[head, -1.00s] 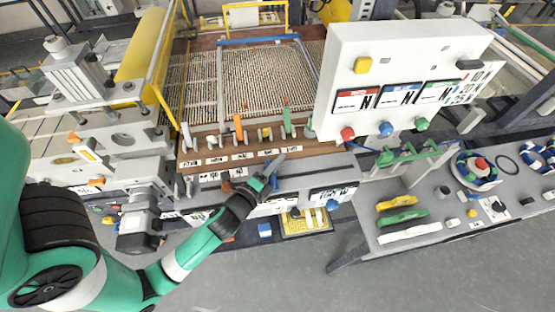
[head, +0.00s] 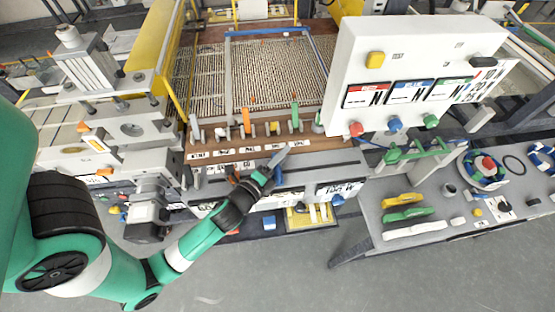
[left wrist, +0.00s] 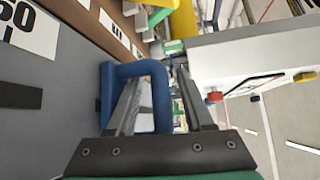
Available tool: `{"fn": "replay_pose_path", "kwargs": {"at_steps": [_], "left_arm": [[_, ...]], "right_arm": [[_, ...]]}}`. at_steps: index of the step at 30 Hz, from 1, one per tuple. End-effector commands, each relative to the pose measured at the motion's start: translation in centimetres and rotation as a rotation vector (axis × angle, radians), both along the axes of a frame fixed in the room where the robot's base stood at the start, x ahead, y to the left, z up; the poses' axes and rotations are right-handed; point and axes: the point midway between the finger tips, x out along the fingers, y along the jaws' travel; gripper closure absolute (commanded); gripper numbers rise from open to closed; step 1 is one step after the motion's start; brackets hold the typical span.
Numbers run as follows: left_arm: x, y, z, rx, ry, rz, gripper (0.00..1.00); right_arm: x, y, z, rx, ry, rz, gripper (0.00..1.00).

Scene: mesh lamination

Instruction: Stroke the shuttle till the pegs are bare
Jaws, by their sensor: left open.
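My left gripper (head: 276,163) reaches in from the left over the front edge of the machine bed, and its fingers are apart. In the left wrist view, a blue U-shaped handle (left wrist: 160,95) stands at the left gripper (left wrist: 165,95). One leg of the handle appears between the open fingers; I cannot tell whether they touch it. I cannot tell which part is the shuttle. Coloured upright levers, among them an orange one (head: 245,121) and a green one (head: 295,115), stand on a brown board (head: 215,143). A mesh bed (head: 268,72) with fine pale rows lies behind them. My right gripper is out of view.
A white panel (head: 440,60) with coloured buttons and displays rises right of the bed. A grey side table (head: 375,235) holds yellow, green and white tools (head: 407,213) and a ring-shaped coil (head: 483,170). A yellow tray (head: 305,217) hangs below the front edge. Floor in front is clear.

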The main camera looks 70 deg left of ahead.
Motion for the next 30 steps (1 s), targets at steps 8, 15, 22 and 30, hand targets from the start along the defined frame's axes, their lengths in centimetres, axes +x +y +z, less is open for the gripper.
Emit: {"fn": "replay_pose_path", "kwargs": {"at_steps": [8,15,22,30], "left_arm": [[-3.7,-2.7,0.0,0.000,0.005,-0.006,0.48],[-8.0,-5.7,0.7,0.001,0.004,-0.009,0.48],[-9.4,-6.4,1.4,0.002,-0.001,-0.001,0.48],[-9.5,-6.4,1.5,0.001,-0.001,0.002,0.48]], "right_arm": [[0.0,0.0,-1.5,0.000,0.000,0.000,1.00],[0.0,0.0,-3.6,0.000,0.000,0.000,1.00],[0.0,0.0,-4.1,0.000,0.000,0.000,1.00],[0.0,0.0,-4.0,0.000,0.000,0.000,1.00]]}}
